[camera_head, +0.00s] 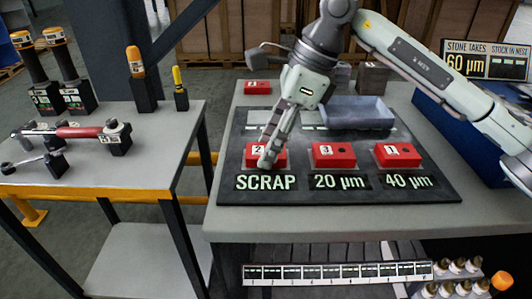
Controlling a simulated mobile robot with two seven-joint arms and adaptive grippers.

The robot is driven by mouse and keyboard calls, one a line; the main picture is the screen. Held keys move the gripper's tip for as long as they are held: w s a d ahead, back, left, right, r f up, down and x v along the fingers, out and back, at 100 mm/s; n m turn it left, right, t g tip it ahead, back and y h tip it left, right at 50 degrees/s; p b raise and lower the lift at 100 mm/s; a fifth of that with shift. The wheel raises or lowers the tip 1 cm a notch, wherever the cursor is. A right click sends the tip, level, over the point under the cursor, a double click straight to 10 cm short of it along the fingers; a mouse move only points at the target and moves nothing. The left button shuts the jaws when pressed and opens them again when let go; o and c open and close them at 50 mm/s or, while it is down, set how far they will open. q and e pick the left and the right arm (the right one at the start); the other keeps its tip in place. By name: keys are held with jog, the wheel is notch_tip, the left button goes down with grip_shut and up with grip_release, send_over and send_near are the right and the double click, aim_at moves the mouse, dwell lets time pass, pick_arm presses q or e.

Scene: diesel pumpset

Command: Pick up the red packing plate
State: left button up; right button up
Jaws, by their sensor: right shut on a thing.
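Several red plates show in the head view. One marked 2 (253,153) is at the SCRAP label on the dark mat (405,192). One marked 3 (333,155) is above the 20 µm label, and one marked 1 (397,155) is above the 40 µm label. Another red plate (257,87) lies at the back left of the bench. My right gripper (267,162) points down at the plate marked 2 and is shut on it. Its fingers cover part of that plate; I cannot tell whether the plate is lifted. My left gripper is out of view.
A grey-blue tray (358,113) stands behind the red plates. A blue bin (450,135) is at the right. A side table (80,180) at the left holds tools, with a gap between it and the bench. The bench front (330,222) is clear.

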grip_shut()
jog(key=shift+r, duration=0.1)
jog(key=shift+r, duration=0.1)
jog(key=shift+r, duration=0.35)
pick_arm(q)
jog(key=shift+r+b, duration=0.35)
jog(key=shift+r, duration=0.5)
pick_arm(e)
notch_tip(320, 180, up, 9)
